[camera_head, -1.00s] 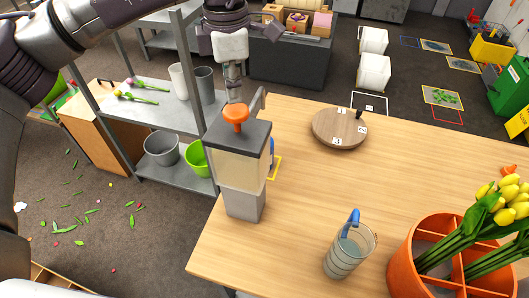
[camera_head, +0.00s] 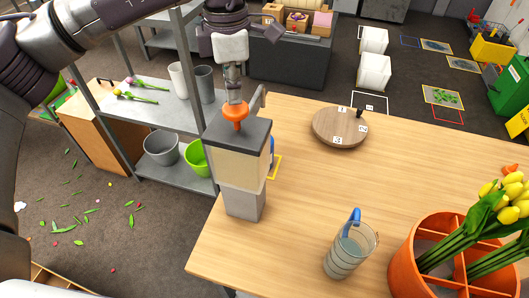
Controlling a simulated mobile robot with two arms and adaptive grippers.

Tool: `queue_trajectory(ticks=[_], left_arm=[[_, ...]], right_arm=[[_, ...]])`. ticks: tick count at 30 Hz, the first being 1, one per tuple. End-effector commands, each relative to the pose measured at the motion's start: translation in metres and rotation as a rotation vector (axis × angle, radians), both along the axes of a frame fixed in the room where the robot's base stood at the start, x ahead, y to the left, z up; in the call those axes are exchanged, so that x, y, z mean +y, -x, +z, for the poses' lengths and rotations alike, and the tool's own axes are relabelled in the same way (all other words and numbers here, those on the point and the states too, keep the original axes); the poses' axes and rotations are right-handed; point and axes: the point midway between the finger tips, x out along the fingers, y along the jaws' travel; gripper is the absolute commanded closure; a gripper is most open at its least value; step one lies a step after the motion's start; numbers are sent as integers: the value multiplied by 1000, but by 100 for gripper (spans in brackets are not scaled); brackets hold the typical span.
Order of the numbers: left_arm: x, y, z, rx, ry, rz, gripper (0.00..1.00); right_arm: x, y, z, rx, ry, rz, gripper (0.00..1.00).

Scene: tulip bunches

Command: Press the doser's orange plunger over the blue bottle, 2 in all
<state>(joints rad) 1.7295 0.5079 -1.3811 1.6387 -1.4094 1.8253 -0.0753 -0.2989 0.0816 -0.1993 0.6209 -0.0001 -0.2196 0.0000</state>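The doser (camera_head: 238,165) stands on the near left part of the wooden table, with a dark lid, a pale container and a grey base. Its orange plunger (camera_head: 236,113) sticks up from the lid. My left gripper (camera_head: 235,98) points down from above, and its fingertips are at the top of the plunger, apparently touching it. Whether its fingers are closed is hard to make out. A bit of blue (camera_head: 271,150), apparently the blue bottle, shows behind the doser's right side, by a yellow outline; the rest is hidden. My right gripper does not show.
A glass jug (camera_head: 350,250) with a blue handle stands at the front of the table (camera_head: 300,220). An orange divided pot (camera_head: 405,270) with yellow tulips is at the right. A round numbered wooden board (camera_head: 338,127) lies behind. The table's middle is clear.

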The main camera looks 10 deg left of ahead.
Motion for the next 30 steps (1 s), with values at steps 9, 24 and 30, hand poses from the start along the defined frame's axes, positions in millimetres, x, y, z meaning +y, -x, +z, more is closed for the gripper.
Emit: queue_trajectory(ticks=[9,24,30], left_arm=[[0,0,-15,1,0,0,100],[0,0,-36,2,0,0,100],[0,0,-44,2,0,0,100]], right_arm=[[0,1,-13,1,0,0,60],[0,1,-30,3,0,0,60],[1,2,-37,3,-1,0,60]])
